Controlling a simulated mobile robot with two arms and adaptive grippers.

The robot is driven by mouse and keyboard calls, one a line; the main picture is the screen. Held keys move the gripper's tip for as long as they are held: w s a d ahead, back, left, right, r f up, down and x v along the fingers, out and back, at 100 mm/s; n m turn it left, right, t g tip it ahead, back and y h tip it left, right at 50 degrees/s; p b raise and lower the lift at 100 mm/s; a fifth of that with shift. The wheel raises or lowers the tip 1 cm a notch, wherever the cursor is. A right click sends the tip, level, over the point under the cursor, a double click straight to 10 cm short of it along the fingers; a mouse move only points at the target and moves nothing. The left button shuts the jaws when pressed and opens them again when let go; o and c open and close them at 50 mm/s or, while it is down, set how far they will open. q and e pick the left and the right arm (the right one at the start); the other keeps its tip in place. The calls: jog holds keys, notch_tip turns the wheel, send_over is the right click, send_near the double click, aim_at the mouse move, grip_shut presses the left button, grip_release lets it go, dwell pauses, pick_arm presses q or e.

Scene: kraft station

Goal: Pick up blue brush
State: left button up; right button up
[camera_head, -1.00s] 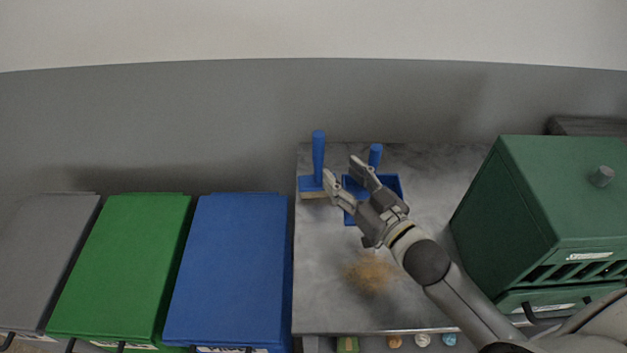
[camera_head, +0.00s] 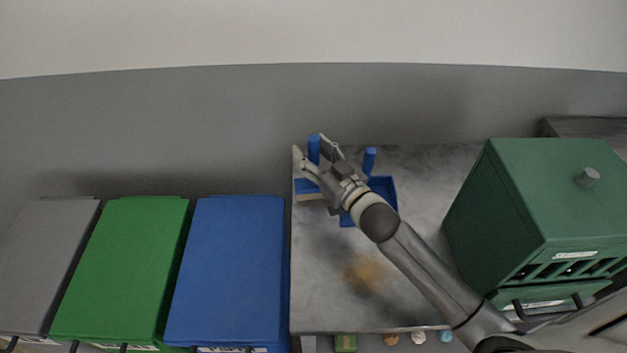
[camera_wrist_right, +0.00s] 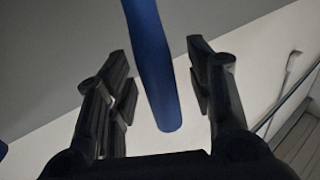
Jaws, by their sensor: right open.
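The blue brush (camera_head: 314,150) stands upright at the back left of the grey table, its handle pointing up and its wide base partly hidden by my gripper. My right gripper (camera_head: 310,146) is open, with its fingertips on either side of the handle in the head view. In the right wrist view, the blue handle (camera_wrist_right: 152,65) shows between the two open fingers (camera_wrist_right: 163,85), apart from both. My left gripper is not in view.
A blue dustpan (camera_head: 383,187) with an upright handle stands just right of the brush. A dark green box (camera_head: 548,220) stands at the right. Blue (camera_head: 228,265) and green (camera_head: 122,265) bins stand left of the table.

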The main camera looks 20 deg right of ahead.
grip_shut()
dwell(0.3)
jog(key=shift+r, duration=0.1)
